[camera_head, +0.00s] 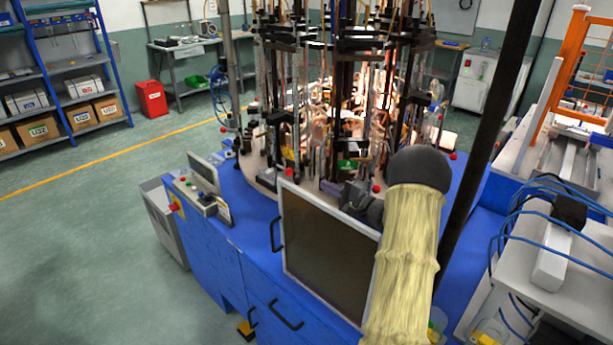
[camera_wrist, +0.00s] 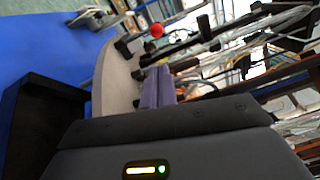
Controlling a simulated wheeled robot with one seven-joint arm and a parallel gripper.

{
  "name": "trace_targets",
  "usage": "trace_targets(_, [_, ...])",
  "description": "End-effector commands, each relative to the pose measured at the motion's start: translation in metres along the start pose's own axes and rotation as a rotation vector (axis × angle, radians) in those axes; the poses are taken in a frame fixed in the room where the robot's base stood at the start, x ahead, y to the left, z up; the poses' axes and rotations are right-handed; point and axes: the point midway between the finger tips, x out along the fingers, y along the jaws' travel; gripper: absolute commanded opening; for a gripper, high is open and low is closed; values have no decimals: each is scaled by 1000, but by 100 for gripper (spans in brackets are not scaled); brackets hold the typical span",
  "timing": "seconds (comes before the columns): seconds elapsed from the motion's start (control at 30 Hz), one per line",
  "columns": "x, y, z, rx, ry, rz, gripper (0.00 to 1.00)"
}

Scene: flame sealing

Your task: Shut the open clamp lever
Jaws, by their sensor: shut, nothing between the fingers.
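My gripper (camera_wrist: 158,72) shows in the wrist view as two purple-grey fingers held together, with nothing between them. It is over the edge of the round table (camera_wrist: 113,85). A red ball knob (camera_wrist: 156,30) on a dark lever stands beyond the fingertips, apart from them. In the head view, my gripper (camera_head: 354,198) is a dark shape at the table's front edge, partly hidden by my sleeved arm. A red knob (camera_head: 376,188) shows close beside it and another red knob (camera_head: 289,171) lies to its left. I cannot tell which lever stands open.
The round table carries tall dark posts and glassware with bright glowing light among them. A dark-panelled screen (camera_head: 328,255) stands in front, on the blue machine base (camera_head: 225,250). A slanting dark pole (camera_head: 490,110) rises at the right. Open floor lies to the left.

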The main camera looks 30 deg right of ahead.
Motion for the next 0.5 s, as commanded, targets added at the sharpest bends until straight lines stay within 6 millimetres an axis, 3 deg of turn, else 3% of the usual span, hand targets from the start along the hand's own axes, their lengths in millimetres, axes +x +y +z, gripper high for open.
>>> trace_targets(0.17, [13, -1, 1, -2, -3, 0, 0])
trace_targets(0.5, [70, -2, 1, -3, -3, 0, 0])
